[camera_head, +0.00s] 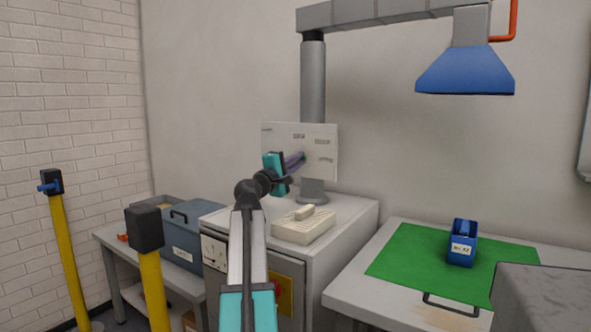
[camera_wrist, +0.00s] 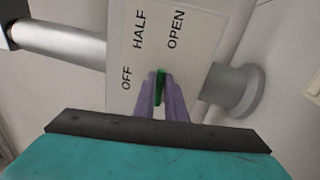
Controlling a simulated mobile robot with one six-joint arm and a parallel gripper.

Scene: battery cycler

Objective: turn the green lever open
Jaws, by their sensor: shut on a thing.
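The green lever (camera_wrist: 160,84) shows in the wrist view as a short green piece between the two purple fingers. My gripper (camera_wrist: 161,86) is shut on it, and the fingers hide part of the lever. The lever is in front of a pale panel (camera_wrist: 150,55) printed with OFF, HALF and OPEN. I cannot tell exactly which label it points at. In the head view, my gripper (camera_head: 301,160) is at the face of the white panel (camera_head: 324,146), and the lever is too small to make out.
A grey pipe (camera_head: 313,80) rises behind the panel to an overhead duct with a blue hood (camera_head: 466,72). A cream box (camera_head: 304,226) sits on the grey cabinet below. A blue bin (camera_head: 462,243) stands on a green mat (camera_head: 398,258) at right. Yellow posts (camera_head: 153,285) stand at left.

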